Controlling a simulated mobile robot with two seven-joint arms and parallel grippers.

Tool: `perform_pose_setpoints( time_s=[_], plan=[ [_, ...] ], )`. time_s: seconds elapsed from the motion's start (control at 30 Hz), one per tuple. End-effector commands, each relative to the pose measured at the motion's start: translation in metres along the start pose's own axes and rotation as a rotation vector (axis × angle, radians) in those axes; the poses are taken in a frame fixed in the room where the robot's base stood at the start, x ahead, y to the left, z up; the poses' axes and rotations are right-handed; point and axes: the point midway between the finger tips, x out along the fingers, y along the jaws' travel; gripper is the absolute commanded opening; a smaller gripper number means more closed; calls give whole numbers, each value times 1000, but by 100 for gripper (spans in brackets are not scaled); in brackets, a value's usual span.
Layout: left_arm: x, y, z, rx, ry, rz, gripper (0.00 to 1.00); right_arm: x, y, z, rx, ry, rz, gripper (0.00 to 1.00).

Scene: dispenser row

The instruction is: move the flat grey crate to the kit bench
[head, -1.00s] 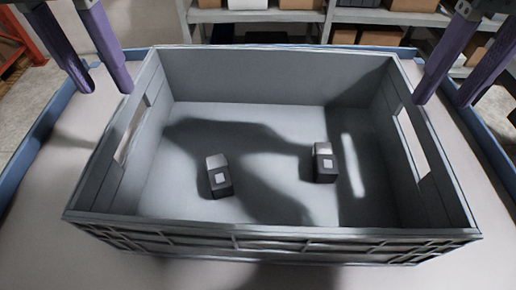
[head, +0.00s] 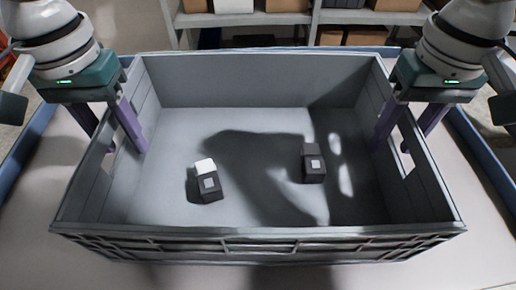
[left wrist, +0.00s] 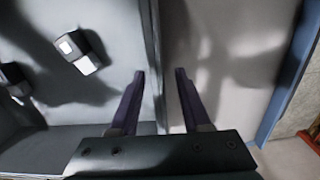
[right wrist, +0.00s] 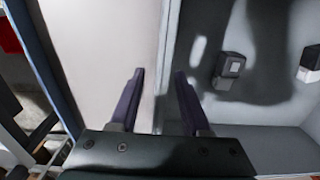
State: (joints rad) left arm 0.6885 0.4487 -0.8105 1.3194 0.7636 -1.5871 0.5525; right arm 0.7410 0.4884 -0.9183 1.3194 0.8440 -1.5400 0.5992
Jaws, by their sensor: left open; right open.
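The flat grey crate (head: 250,237) stands on the pale top in front of me, with a handle slot in each side wall. Two small dark blocks with light patches lie inside it, a left one (head: 207,184) and a right one (head: 313,164). My left gripper (head: 122,148) is open at the crate's left wall, one finger inside and one outside. In the left wrist view its fingers (left wrist: 159,75) straddle the wall's rim. My right gripper (head: 403,148) is open at the right wall; its fingers (right wrist: 159,75) straddle that rim. Neither grips the wall.
The pale top (head: 35,205) has a raised blue edge (head: 28,140) around it. Behind it stands a shelf rack (head: 330,18) with boxes. Bare top shows on both sides of the crate.

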Motion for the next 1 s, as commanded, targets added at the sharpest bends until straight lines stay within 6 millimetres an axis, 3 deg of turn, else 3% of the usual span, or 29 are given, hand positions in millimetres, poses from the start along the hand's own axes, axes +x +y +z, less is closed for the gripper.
perform_pose_setpoints(
  time_s=[0.37, 0.77, 1.0],
  plan=[
    [5, 0, 0, 0, 0, 0, 48, 5, 0, 0, -1, 1, 0, 48],
    [5, 0, 0, 0, 0, 0, 2, 5, 0, 0, -1, 1, 0, 2],
    [4, 0, 0, 0, 1, 0, 0, 4, 0, 0, -1, 1, 0, 0]
  ],
)
